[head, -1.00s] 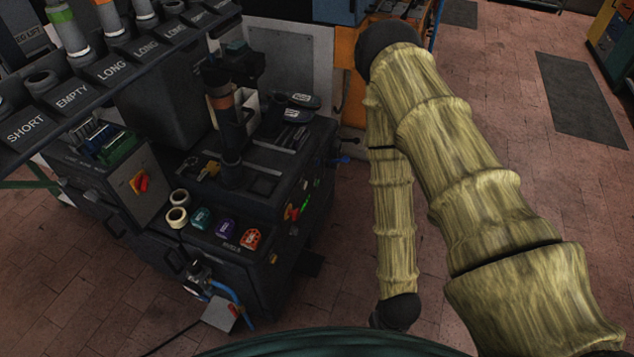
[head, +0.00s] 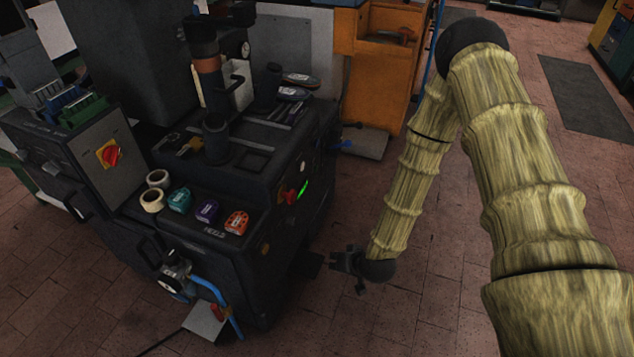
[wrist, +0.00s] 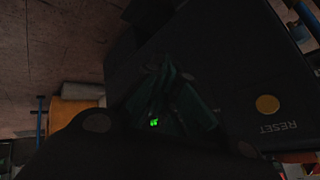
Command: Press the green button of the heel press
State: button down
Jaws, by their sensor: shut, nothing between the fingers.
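The heel press (head: 190,245) is a dark machine left of centre in the head view. A small bright green lit spot (head: 303,187) shows on its right-hand side panel, beside a red knob (head: 289,196). I cannot tell whether this spot is the button itself. In the wrist view a green glow (wrist: 154,122) shows among the dark fingers, partly hidden. My gripper (head: 336,262) is shut and empty, low to the right of the press and pointing left towards it, apparently apart from it. In the wrist view my gripper (wrist: 160,85) is dark against the black panel.
A yellow button (wrist: 267,104) marked RESET is on the panel right of the fingers. Colored tape holders (head: 207,211) and rolls (head: 152,200) sit on the press's ledge. A blue hose (head: 232,318) hangs at its front.

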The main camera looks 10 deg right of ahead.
jog(key=w+d+f+t+b, duration=0.1)
jog(key=w+f+t+b, duration=0.2)
jog(key=w+b, duration=0.65)
jog(key=m+t+y+b, duration=0.15)
jog(key=t+b, duration=0.45)
jog(key=b, duration=0.7)
send_near(316, 169)
jog(key=s+d+f, duration=0.1)
jog(key=d+f, duration=0.3)
jog(key=w+d+r+m+t+b, duration=0.1)
jog(key=w+d+r+t+b, duration=0.1)
jog(key=d+b, duration=0.3)
jog(key=shift+w+r+t+h, duration=0.45)
jog(key=shift+w+r, duration=0.25)
jog(key=shift+w, duration=0.15)
jog(key=shift+a+m, duration=0.1)
jog(key=shift+m, duration=0.15)
jog(key=w+a+b, duration=0.2)
jog(key=w+a, duration=0.3)
jog(key=a, duration=0.2)
jog(key=shift+a, duration=0.2)
jog(key=shift+w+a, duration=0.2)
jog(key=shift+a, duration=0.05)
